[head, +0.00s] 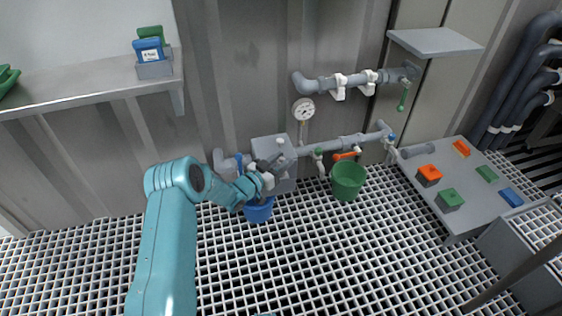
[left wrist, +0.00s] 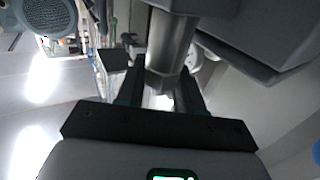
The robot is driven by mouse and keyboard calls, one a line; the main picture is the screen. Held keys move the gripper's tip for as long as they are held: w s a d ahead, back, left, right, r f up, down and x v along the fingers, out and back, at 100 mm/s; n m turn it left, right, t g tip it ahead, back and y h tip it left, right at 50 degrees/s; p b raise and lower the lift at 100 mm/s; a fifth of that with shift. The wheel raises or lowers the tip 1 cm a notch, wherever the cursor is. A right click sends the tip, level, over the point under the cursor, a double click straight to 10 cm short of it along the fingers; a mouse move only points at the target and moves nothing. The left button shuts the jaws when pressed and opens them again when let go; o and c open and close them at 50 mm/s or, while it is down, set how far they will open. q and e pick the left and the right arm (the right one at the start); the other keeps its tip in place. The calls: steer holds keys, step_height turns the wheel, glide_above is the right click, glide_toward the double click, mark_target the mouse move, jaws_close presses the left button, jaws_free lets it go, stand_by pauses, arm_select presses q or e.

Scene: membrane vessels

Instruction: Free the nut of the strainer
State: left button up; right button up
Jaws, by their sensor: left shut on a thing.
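My left gripper (head: 266,168) reaches to the strainer, low on the wall above the blue bucket. In the left wrist view its two dark fingers (left wrist: 163,92) are closed around the grey hexagonal nut (left wrist: 162,82), one finger on each side. A grey cylinder of the strainer (left wrist: 172,38) runs up from the nut. In the head view my gripper and wrist cover the nut and part of the strainer.
A blue bucket (head: 259,211) stands on the grating below my gripper, and a green bucket (head: 347,181) stands to its right. A pressure gauge (head: 303,109) and pipe (head: 322,147) are close by. A low table (head: 411,170) with coloured blocks is at the right.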

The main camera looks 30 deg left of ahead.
arm_select(q)
steer(key=shift+n+y, duration=0.3)
steer(key=shift+y, duration=0.2)
steer(key=n+y, duration=0.2)
steer(key=shift+d+y+p, duration=0.15)
steer(key=shift+y+p, duration=0.15)
steer(key=shift+y, duration=0.1)
steer(key=n+y, duration=0.1)
steer(key=y, duration=0.1)
steer(key=n+y, duration=0.1)
steer(key=y, duration=0.1)
steer(key=shift+d+f+n, duration=0.1)
steer(key=shift+n, duration=0.2)
steer(key=n+g+y, duration=0.2)
steer(key=y, duration=0.1)
steer(key=n+g+y, duration=0.2)
steer(key=n+y, duration=0.1)
steer(key=y, duration=0.1)
steer(key=shift+g+y+b, duration=0.3)
steer(key=n+g+y, duration=0.4)
steer(key=n+g, duration=0.1)
steer(key=g, duration=0.1)
steer(key=shift+n+g+y, duration=0.3)
steer(key=shift+g, duration=0.1)
steer(key=o, duration=1)
steer(key=shift+c, duration=0.2)
